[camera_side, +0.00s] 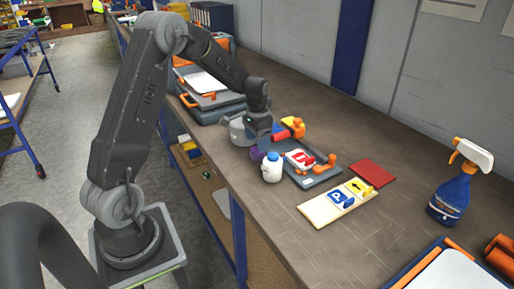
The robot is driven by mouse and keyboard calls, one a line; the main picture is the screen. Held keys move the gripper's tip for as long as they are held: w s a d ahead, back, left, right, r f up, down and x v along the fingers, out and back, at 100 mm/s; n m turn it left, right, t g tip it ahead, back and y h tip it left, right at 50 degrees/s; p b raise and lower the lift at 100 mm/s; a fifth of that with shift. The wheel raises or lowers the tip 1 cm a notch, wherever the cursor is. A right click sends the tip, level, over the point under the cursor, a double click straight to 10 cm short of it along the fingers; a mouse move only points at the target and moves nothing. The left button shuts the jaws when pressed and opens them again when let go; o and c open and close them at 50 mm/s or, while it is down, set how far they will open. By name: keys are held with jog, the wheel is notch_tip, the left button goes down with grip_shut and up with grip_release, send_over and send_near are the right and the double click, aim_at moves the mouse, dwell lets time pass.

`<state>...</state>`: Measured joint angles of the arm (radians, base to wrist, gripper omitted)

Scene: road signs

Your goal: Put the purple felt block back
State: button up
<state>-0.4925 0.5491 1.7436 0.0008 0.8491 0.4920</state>
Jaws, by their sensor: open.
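A small purple thing (257,154), which looks like the purple felt block, is on the bench just behind and left of a white bottle with a blue cap (271,169). It is partly hidden by the bottle. My gripper (266,144) is open and low over the bench, just above and beside the purple thing. Its fingers are small and dark here, and I cannot tell whether they touch it. A dark tray (319,183) to the right holds a red and white piece (299,158) and an orange piece (327,167).
A pale board (319,210) carries a blue P sign and a yellow arrow sign. A red flat square (373,173) lies beyond it. A spray bottle (450,196) stands at right. Red and yellow items (291,127) lie behind my gripper. The bench's middle right is clear.

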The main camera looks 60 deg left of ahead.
notch_tip(320, 180, up, 8)
jog(key=s+d+r+t, duration=0.2)
jog(key=s+d+r, duration=0.6)
jog(key=d, duration=0.4)
jog(key=s+d+r+t, duration=0.1)
jog(key=s+d+t, duration=0.2)
jog(key=s+d, duration=0.7)
jog(key=shift+s+r+t, duration=0.3)
jog(key=shift+s, duration=1.5)
